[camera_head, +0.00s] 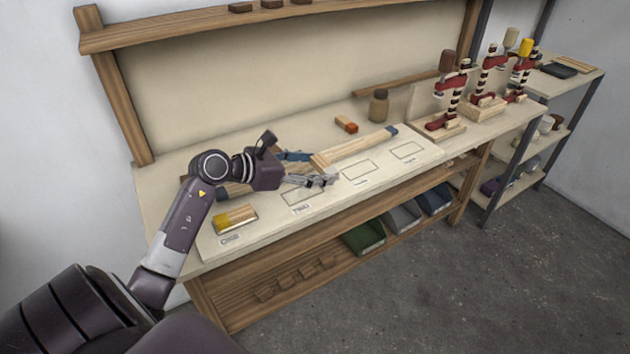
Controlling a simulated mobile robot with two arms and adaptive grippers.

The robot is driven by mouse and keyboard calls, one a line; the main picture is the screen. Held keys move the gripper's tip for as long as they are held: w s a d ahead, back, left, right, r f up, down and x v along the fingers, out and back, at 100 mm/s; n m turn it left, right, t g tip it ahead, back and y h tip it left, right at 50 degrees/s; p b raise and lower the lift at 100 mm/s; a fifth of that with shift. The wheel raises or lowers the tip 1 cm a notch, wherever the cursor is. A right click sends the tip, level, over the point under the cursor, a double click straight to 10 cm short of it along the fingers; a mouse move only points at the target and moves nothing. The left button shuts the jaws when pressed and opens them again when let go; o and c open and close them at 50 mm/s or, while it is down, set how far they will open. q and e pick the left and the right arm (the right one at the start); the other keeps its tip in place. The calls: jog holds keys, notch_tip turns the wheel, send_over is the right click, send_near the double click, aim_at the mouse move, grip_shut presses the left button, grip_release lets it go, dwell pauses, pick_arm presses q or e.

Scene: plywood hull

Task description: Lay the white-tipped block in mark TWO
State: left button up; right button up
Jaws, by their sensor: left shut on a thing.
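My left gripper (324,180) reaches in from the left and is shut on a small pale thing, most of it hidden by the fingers. It seems to be the white-tipped block, as no other white-tipped block shows, but its white end cannot be made out. The gripper is over the far right part of mark TWO (298,199), a drawn rectangle on the pale board. Whether the held thing touches the board cannot be told. A yellow-tipped block (238,217) lies in the leftmost mark. My right gripper is not in view.
Two empty marks (362,172) (408,151) lie to the right. An orange-tipped block (346,124), a long wooden piece (350,149) and a brown jar (379,106) are behind. Red clamps (447,122) stand at the right. Bins (364,238) sit on the shelf below.

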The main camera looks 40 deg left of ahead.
aim_at(315, 189)
pick_arm(q)
jog(key=shift+f, duration=2.3)
jog(key=shift+f, duration=0.2)
jog(key=o, duration=0.8)
jog(key=shift+r, duration=0.1)
jog(key=shift+r, duration=0.1)
